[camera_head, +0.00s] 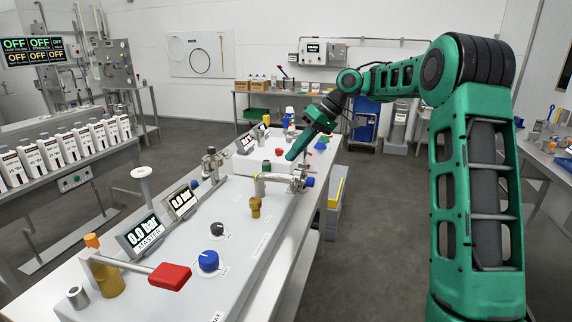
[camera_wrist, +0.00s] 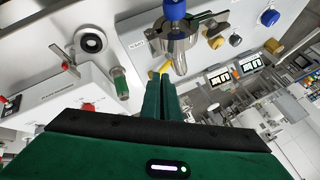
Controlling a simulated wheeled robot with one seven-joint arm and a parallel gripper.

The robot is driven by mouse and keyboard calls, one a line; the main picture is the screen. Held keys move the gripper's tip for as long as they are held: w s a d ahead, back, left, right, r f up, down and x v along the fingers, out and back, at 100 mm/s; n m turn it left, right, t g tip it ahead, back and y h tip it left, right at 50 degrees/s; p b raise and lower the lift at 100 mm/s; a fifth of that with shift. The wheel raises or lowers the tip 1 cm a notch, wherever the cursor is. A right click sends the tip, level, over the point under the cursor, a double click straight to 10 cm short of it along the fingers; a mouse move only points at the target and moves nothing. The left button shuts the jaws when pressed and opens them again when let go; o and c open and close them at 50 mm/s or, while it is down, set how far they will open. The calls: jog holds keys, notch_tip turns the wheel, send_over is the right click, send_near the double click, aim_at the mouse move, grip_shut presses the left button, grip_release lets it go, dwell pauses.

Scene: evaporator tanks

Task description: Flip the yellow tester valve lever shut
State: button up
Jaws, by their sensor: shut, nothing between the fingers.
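A metal valve assembly with a blue cap (camera_head: 309,181) stands at the far edge of the near white panel, and it also shows in the wrist view (camera_wrist: 174,40). A small yellow piece (camera_wrist: 165,67), which looks like the tester lever, shows just beyond my fingertips, partly hidden by them. I cannot tell the lever's angle. My green gripper (camera_head: 291,156) is shut and points down beside the valve assembly. In the wrist view its fingers (camera_wrist: 161,78) are together, with nothing held. Whether they touch the yellow piece is unclear.
The white panel (camera_head: 140,292) carries a red-handled valve (camera_head: 170,276), a blue knob (camera_head: 208,261), a black knob (camera_head: 217,229) and a brass fitting (camera_head: 256,207). Gauges (camera_head: 147,232) read 0.0 bar. White bottles (camera_head: 52,152) line the left table.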

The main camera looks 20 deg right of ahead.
jog(key=o, duration=0.5)
jog(key=shift+d+r, duration=0.1)
jog(key=shift+r, duration=0.05)
jog(key=shift+o, duration=0.6)
jog(key=shift+w+h, duration=0.3)
jog(key=shift+w, duration=0.05)
jog(key=w+a+r+m+g+h, duration=0.25)
jog(key=a+m+h, duration=0.35)
jog(key=a, duration=0.4)
jog(key=shift+n+t+h, duration=0.25)
jog(key=shift+n+h, duration=0.05)
jog(key=shift+n, duration=0.2)
notch_tip(320, 180, down, 10)
jog(key=shift+a+f, duration=0.15)
jog(key=shift+w, duration=0.1)
grip_shut()
